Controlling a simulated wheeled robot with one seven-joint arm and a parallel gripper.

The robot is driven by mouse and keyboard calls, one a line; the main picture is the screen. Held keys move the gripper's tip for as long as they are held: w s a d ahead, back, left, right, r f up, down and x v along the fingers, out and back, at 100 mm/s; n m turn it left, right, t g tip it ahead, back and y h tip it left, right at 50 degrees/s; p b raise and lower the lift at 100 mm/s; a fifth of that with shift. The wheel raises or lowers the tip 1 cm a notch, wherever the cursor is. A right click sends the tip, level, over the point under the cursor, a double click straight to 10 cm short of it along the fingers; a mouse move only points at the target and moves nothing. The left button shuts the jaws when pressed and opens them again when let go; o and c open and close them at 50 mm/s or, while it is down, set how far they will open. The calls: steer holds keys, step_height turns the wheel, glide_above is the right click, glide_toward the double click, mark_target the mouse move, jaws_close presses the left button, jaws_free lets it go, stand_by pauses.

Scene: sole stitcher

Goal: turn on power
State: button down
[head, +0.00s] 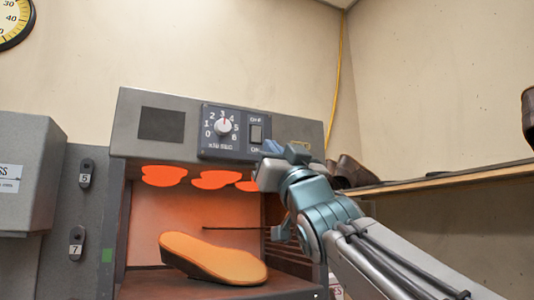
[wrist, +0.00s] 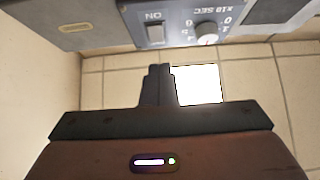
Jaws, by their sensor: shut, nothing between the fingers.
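Which side of the rocker is pressed is too small to tell. My gripper (head: 270,149) is shut and empty, just below and right of the switch in the head view. Its dark fingers show together in the wrist view (wrist: 156,72). A visible gap in the picture lies between fingertips and switch; I cannot tell the depth or any contact.
A white dial (head: 223,127) with numbers sits left of the switch. Below, orange heating lamps (head: 215,179) glow over an orange sole (head: 212,259) in the open chamber. A shelf (head: 450,178) with dark shoes stands at right. A grey box (head: 28,172) stands at left.

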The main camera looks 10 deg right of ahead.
steer(key=s+d+f+b, duration=0.1)
steer(key=s+f+b, duration=0.1)
steer(key=f, duration=0.3)
steer(key=shift+s+f+b, duration=0.3)
steer(key=shift+s, duration=0.45)
steer(key=shift+d, duration=0.15)
